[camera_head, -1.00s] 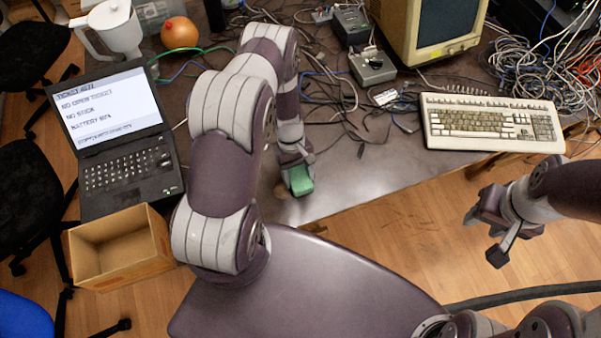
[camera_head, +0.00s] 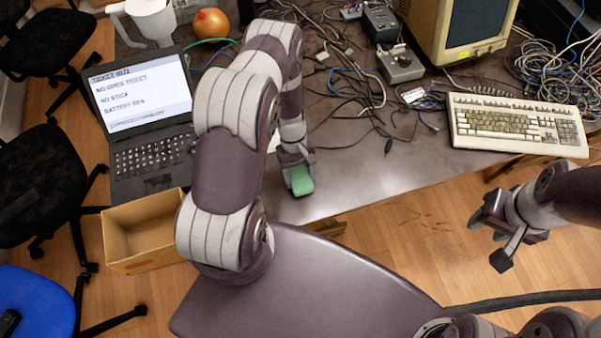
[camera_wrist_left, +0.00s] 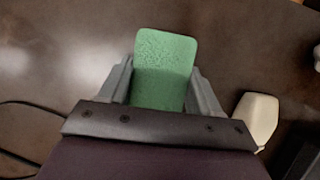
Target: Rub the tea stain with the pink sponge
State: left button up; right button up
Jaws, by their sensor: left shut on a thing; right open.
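My left gripper (camera_head: 298,170) is shut on a green sponge (camera_head: 302,181), low over the dark tabletop near its front edge. The left wrist view shows the sponge (camera_wrist_left: 166,70) between the two fingers, its far end sticking out past them. I cannot tell whether it touches the table. No pink sponge is in view. I cannot make out a tea stain now; the sponge and my left arm cover part of the table there. My right gripper (camera_head: 487,236) is open and empty, at the right, in front of the table edge.
An open laptop (camera_head: 150,158) stands left, with an open cardboard box (camera_head: 118,252) in front. A jug (camera_head: 152,22) and an orange round object (camera_head: 212,22) are behind. Cables, a grey box (camera_head: 400,64), a monitor (camera_head: 455,30) and a keyboard (camera_head: 515,125) fill the back and right.

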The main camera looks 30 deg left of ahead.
pick_arm(q)
notch_tip(320, 180, up, 2)
jog(key=shift+w+r, duration=0.1)
jog(key=shift+r, duration=0.05)
jog(key=shift+w+d+r+p, duration=0.1)
jog(key=shift+r+p, duration=0.45)
jog(key=shift+w+d+r+p, duration=0.1)
jog(key=shift+r+p, duration=0.45)
notch_tip(320, 180, up, 2)
jog(key=shift+s+a+r+p, duration=0.1)
jog(key=shift+a+r+p, duration=0.05)
jog(key=shift+p, duration=0.7)
jog(key=shift+r, duration=0.4)
pick_arm(e)
jog(key=shift+d+r, duration=0.2)
jog(key=shift+r, duration=2.35)
